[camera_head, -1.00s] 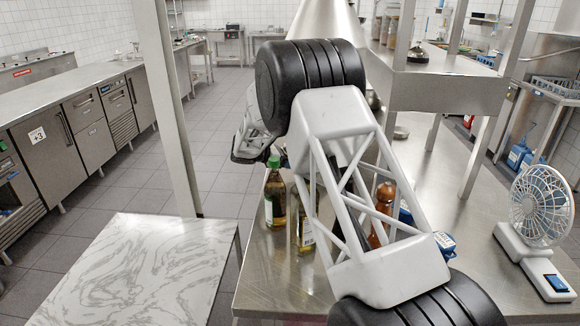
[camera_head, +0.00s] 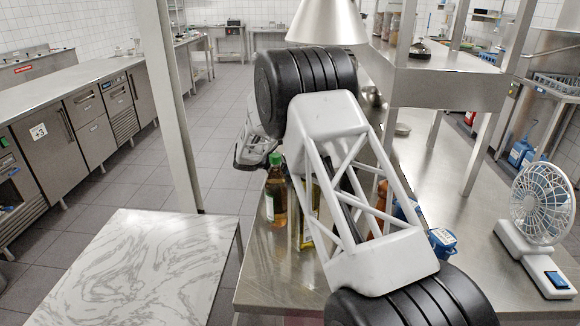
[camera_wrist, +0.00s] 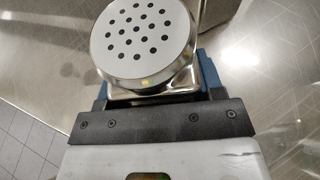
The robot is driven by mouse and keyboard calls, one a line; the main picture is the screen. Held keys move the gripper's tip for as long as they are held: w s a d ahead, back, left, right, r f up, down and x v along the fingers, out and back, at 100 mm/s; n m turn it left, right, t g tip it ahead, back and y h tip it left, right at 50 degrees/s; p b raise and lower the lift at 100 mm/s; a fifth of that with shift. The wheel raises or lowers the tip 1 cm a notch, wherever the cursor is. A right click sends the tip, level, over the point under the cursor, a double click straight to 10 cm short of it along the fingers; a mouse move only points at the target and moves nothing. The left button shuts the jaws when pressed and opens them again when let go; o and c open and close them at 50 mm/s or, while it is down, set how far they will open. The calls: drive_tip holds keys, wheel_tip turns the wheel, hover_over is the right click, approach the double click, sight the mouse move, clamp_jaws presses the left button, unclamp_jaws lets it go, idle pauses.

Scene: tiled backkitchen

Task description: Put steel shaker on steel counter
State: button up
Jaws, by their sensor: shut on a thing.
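The steel shaker (camera_wrist: 143,38) fills the upper middle of the wrist view, its round perforated lid facing the camera. My gripper (camera_wrist: 150,88) is shut on the shaker, with its blue finger pads on either side of the body. In the head view my gripper (camera_head: 250,150) is mostly hidden behind my arm, and the shaker cannot be made out there. The steel counter (camera_head: 460,230) spreads under and right of my arm. In the wrist view a steel surface shows behind the shaker; the gap between them cannot be told.
A green-capped bottle (camera_head: 276,190) stands at the counter's left edge, with another bottle (camera_head: 308,215) beside it. A pepper mill (camera_head: 381,205) and blue containers (camera_head: 441,242) are behind my arm. A white fan (camera_head: 541,210) stands right. A marble-topped table (camera_head: 130,265) is at left.

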drive_tip(key=shift+f, duration=0.1)
drive_tip(key=o, duration=1)
drive_tip(key=shift+a, duration=0.1)
drive_tip(key=v, duration=1.2)
